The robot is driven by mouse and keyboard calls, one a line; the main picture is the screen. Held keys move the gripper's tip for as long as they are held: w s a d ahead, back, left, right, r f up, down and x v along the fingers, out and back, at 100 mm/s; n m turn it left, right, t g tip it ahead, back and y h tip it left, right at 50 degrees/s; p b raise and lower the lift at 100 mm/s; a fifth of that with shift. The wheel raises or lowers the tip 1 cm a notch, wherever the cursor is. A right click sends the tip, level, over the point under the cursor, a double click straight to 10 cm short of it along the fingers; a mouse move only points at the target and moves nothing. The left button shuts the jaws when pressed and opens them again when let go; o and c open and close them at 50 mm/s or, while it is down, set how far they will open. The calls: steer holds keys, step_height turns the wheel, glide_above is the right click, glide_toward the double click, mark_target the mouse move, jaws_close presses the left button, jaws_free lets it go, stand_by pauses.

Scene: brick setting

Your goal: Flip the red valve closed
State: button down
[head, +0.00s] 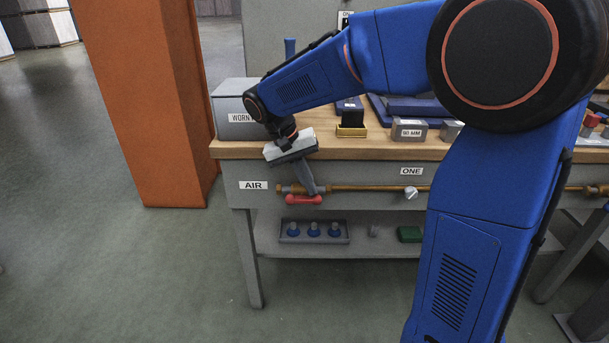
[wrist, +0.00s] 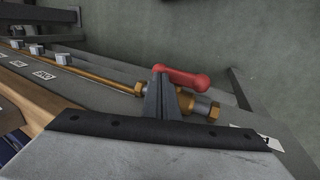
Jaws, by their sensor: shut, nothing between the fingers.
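The red valve (head: 303,200) has a lever handle on a brass pipe along the front of the workbench, beside the AIR label. In the head view the lever lies roughly level, just below the pipe. The red lever also shows in the wrist view (wrist: 188,79), lying along the pipe. My gripper (head: 315,190) is shut with nothing between its fingers. It points down at the valve, with its fingertips close to the lever's right part. In the wrist view the fingers (wrist: 159,75) overlap the lever's left end; I cannot tell whether they touch it.
The brass pipe (head: 360,188) runs right past a grey knob (head: 411,192) under the ONE label. The wooden benchtop (head: 350,148) above holds a grey WORN box (head: 236,112) and other blocks. A tray (head: 314,240) stands on the lower shelf. An orange pillar (head: 145,100) stands left; floor in front is clear.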

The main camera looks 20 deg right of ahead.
mark_target(320, 196)
steer(key=shift+d+f, duration=0.1)
steer(key=shift+f, duration=0.15)
steer(key=shift+s+d+y, duration=0.1)
steer(key=shift+d+y, duration=0.15)
steer(key=shift+y, duration=0.45)
steer(key=y, duration=0.1)
steer(key=d+f+t+y, duration=0.1)
steer(key=y, duration=0.1)
steer(key=shift+s+d, duration=0.2)
steer(key=y, duration=0.1)
steer(key=f+t+y, duration=0.1)
steer(key=y, duration=0.1)
steer(key=d+f+t+y, duration=0.1)
steer(key=y, duration=0.1)
steer(key=shift+s, duration=0.2)
steer(key=f+y, duration=0.1)
steer(key=y, duration=0.1)
steer(key=t+y, duration=0.1)
steer(key=y, duration=0.1)
steer(key=shift+f, duration=0.35)
steer(key=shift+a+f, duration=0.1)
steer(key=shift+f, duration=0.45)
steer(key=shift+a+f, duration=0.1)
steer(key=shift+f, duration=0.25)
